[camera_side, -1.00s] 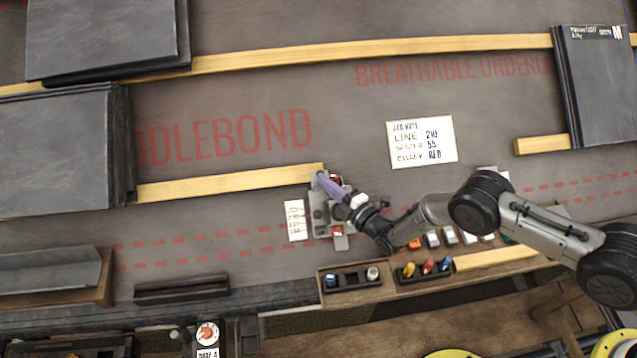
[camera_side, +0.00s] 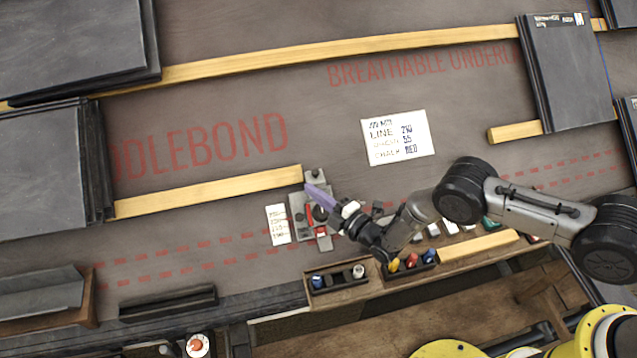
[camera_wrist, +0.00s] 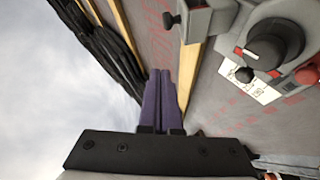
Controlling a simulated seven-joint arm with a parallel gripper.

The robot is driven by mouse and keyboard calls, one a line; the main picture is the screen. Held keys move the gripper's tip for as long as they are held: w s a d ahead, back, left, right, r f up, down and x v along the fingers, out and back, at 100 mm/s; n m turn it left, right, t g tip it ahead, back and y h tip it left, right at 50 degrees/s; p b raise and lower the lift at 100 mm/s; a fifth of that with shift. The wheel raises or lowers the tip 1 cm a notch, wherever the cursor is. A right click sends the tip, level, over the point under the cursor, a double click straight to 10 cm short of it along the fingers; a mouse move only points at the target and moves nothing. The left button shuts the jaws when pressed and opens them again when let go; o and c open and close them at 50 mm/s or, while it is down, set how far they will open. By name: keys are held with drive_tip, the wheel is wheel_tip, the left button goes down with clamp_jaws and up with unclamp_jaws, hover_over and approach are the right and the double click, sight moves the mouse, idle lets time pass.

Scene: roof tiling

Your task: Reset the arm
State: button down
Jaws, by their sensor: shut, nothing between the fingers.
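My gripper (camera_side: 316,192) has purple fingers. In the side view it reaches left, its tips over the grey device with a red part (camera_side: 312,220) near the end of the middle batten. In the wrist view the two fingers of my gripper (camera_wrist: 162,75) lie side by side, shut, with nothing between them. The grey device (camera_wrist: 265,45) with a black knob and a red knob shows at the upper right there, apart from the fingers.
A job note (camera_side: 398,138) lies on the underlay. A small card (camera_side: 278,224) lies left of the device. Slate stacks (camera_side: 45,165) stand at left, and more (camera_side: 565,75) at right. A wooden tray (camera_side: 345,285) with coloured pieces lies below my wrist. Wooden battens (camera_side: 210,190) cross the underlay.

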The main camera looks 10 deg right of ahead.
drive_tip(key=v, duration=0.9)
drive_tip(key=w+d+r+m+t+h, duration=0.1)
drive_tip(key=w+d+r+t, duration=0.2)
drive_tip(key=r, duration=0.7)
drive_tip(key=w+d+r+m+t, duration=0.1)
drive_tip(key=w+d+r, duration=0.1)
drive_tip(key=w+r, duration=0.6)
drive_tip(key=w+d+r+m+t+h, duration=0.1)
drive_tip(key=w+d+r, duration=0.15)
drive_tip(key=r, duration=0.85)
drive_tip(key=s+d+r+m+h, duration=0.25)
drive_tip(key=d+r, duration=0.55)
drive_tip(key=r, duration=0.4)
drive_tip(key=s+d+r+m+h, duration=0.25)
drive_tip(key=d+r, duration=0.45)
drive_tip(key=r, duration=0.5)
drive_tip(key=s+d+m+g+h, duration=0.1)
drive_tip(key=s+d+m+g, duration=0.2)
drive_tip(key=s, duration=0.6)
drive_tip(key=s+d+m+g+h, duration=0.1)
drive_tip(key=s+d+m, duration=0.4)
drive_tip(key=s, duration=0.5)
drive_tip(key=s+d+f+m+g, duration=0.2)
drive_tip(key=s+f+m+g, duration=0.3)
drive_tip(key=s+f+g, duration=0.5)
drive_tip(key=s+f, duration=0.6)
drive_tip(key=s, duration=0.3)
drive_tip(key=shift+d+f, duration=0.2)
drive_tip(key=shift+f, duration=0.05)
